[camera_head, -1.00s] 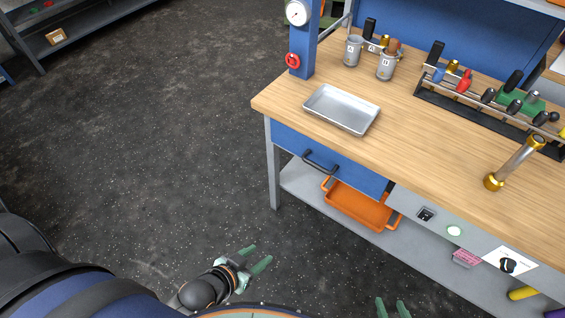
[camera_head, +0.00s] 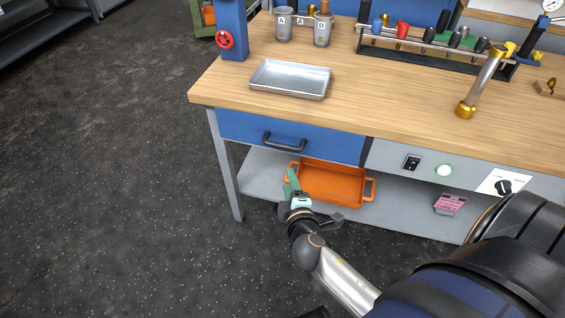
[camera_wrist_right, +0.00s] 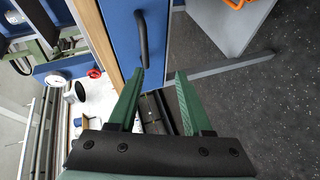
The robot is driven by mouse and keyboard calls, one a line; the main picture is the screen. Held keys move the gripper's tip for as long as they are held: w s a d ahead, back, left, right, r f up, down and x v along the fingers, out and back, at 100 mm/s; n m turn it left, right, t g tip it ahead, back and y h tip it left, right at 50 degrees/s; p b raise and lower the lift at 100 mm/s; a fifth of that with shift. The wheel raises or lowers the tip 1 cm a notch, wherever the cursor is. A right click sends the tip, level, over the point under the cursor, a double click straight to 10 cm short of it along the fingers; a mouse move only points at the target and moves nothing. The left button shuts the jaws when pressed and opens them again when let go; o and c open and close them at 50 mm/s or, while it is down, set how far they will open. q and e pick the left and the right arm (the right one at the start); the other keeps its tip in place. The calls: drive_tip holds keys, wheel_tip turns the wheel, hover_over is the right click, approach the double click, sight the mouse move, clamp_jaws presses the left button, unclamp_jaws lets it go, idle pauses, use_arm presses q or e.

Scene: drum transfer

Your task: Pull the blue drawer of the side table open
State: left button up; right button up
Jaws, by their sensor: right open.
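The blue drawer (camera_head: 240,131) sits shut under the left end of the wooden table top, with a black bar handle (camera_head: 285,146) on its front. In the right wrist view the drawer front (camera_wrist_right: 122,38) and its handle (camera_wrist_right: 142,40) show just beyond the fingers. My right gripper (camera_head: 291,182) is below and in front of the handle, apart from it. In the right wrist view its green fingers (camera_wrist_right: 160,85) are spread with nothing between them. My left gripper is not in view.
The side table's top (camera_head: 215,92) carries a metal tray (camera_head: 290,79), two cups, a tool rack and a brass-ended tube (camera_head: 482,82). An orange bin (camera_head: 340,185) stands on the lower shelf behind my right gripper. The floor at left is clear.

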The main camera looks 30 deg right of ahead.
sight(282, 148)
drive_tip(key=shift+n+t+h, duration=0.5)
drive_tip(key=shift+h, duration=0.1)
drive_tip(key=x, duration=0.4)
drive_tip(key=r+b+x, duration=0.1)
drive_tip(key=x, duration=0.3)
drive_tip(key=b+x, duration=0.1)
drive_tip(key=x, duration=0.4)
drive_tip(key=shift+w+r, duration=0.15)
drive_tip(key=shift+w, duration=0.05)
drive_tip(key=shift+w+d, duration=0.2)
drive_tip(key=shift+w, duration=0.25)
clamp_jaws()
